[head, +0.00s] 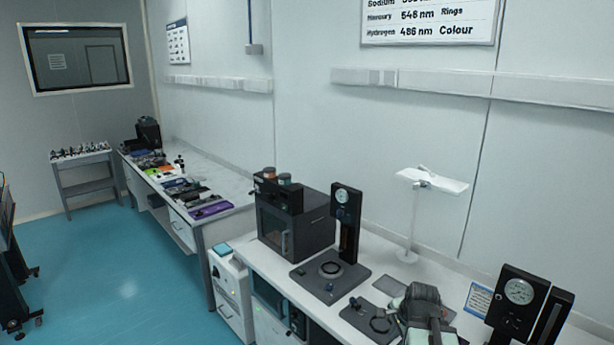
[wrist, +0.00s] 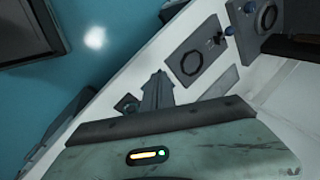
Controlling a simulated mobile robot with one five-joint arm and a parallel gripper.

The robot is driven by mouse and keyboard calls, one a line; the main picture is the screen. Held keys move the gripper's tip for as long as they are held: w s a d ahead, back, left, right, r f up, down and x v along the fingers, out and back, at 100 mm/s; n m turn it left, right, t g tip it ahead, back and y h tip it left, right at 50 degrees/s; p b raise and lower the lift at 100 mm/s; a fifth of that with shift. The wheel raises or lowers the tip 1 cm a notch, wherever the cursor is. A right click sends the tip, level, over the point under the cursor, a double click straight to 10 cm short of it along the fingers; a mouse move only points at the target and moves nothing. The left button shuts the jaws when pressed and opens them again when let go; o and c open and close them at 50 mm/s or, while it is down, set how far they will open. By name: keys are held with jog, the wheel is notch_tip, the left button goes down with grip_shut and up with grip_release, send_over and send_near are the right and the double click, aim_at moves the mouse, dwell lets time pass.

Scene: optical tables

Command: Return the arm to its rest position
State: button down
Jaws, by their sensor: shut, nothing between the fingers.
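My arm (head: 425,312), grey-green, shows at the lower right of the head view, over the front part of the near bench (head: 268,262). In the wrist view my gripper (wrist: 158,78) points away from the camera, its narrow grey fingers together with nothing between them. The fingers appear over the white bench top near its edge, with blue floor to the left. A dark base plate with a ring (wrist: 192,62) lies beyond the fingertips to the right. The head view does not show the fingertips clearly.
A dial stand (head: 345,205) and a black box (head: 295,228) stand left of my arm. Another dial stand (head: 520,292) is close on the right. A low plate with a ring (head: 376,322) lies beside the arm. A white-topped stand (head: 432,181) is behind. Open blue floor (head: 120,280) lies left.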

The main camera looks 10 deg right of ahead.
jog(key=w+a+f+n+g+y+b, duration=0.1)
jog(key=a+f+n, duration=0.1)
jog(key=a, duration=0.4)
jog(key=w+a+f+n+b, duration=0.1)
jog(key=a+f+n, duration=0.15)
jog(key=a, duration=0.45)
jog(key=s+a+f+n+g+b, duration=0.1)
jog(key=s+a+f+n+g, duration=0.1)
jog(key=s+a+n, duration=0.4)
jog(key=a+n+g, duration=0.1)
jog(key=a+n, duration=0.2)
jog(key=n, duration=0.3)
jog(key=shift+s+a+f+g+h+b, duration=0.15)
jog(key=shift+s+a+g+h+b, duration=0.1)
jog(key=shift+a+g+h+b, duration=0.1)
